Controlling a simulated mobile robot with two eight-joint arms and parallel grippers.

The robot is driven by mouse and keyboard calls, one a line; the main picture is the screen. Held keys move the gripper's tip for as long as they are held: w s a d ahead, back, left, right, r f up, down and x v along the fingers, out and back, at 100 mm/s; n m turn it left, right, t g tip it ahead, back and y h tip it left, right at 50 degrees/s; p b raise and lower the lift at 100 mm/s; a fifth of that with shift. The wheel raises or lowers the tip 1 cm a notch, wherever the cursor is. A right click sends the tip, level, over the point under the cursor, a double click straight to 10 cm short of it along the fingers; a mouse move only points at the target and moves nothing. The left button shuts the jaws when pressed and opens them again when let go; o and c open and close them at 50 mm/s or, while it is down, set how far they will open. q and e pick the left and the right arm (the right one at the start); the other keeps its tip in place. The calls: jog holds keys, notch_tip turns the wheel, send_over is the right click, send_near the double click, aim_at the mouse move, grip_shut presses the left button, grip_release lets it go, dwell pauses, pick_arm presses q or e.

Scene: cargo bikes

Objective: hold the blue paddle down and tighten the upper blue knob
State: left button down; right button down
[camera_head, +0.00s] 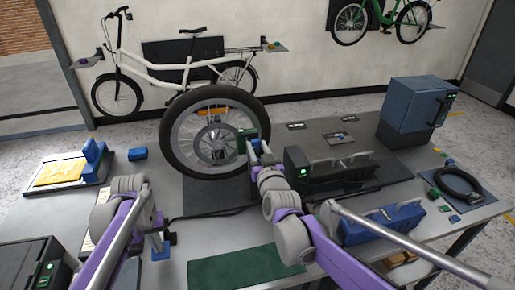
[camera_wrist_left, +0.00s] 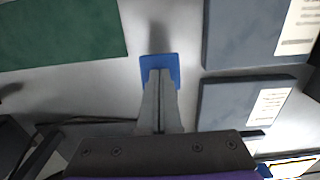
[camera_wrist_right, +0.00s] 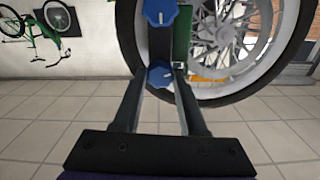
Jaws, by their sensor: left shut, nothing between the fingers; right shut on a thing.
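The blue paddle (camera_wrist_left: 147,64) is a small flat square on the grey bench; it also shows in the head view (camera_head: 160,252). My left gripper (camera_wrist_left: 161,72) is shut and empty, its fingertips over the paddle; whether they press on it I cannot tell. The right wrist view appears upside down and shows two blue knobs with white marks beside the wheel. My right gripper (camera_wrist_right: 166,68) is shut on the upper blue knob (camera_wrist_right: 160,77), the lower one in that picture. The other knob (camera_wrist_right: 160,11) is free of the fingers. The wheel (camera_head: 177,117) stands upright on the bench.
A green mat (camera_head: 235,270) lies at the bench front. A blue toolbox (camera_head: 385,225) and a blue cabinet (camera_head: 408,112) stand to the right. A tray with a yellow cloth (camera_head: 60,172) is at the left. A dark cable crosses the bench near my left gripper.

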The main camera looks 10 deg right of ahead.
jog(key=m, duration=0.5)
jog(key=shift+m, duration=0.4)
jog(key=m, duration=0.5)
jog(key=shift+d+f, duration=0.1)
jog(key=m, duration=0.5)
jog(key=shift+m, duration=0.4)
jog(key=m, duration=0.4)
jog(key=shift+f+m, duration=0.1)
jog(key=shift+m, duration=0.3)
jog(key=shift+c, duration=2.2)
grip_release()
jog(key=shift+s, duration=0.1)
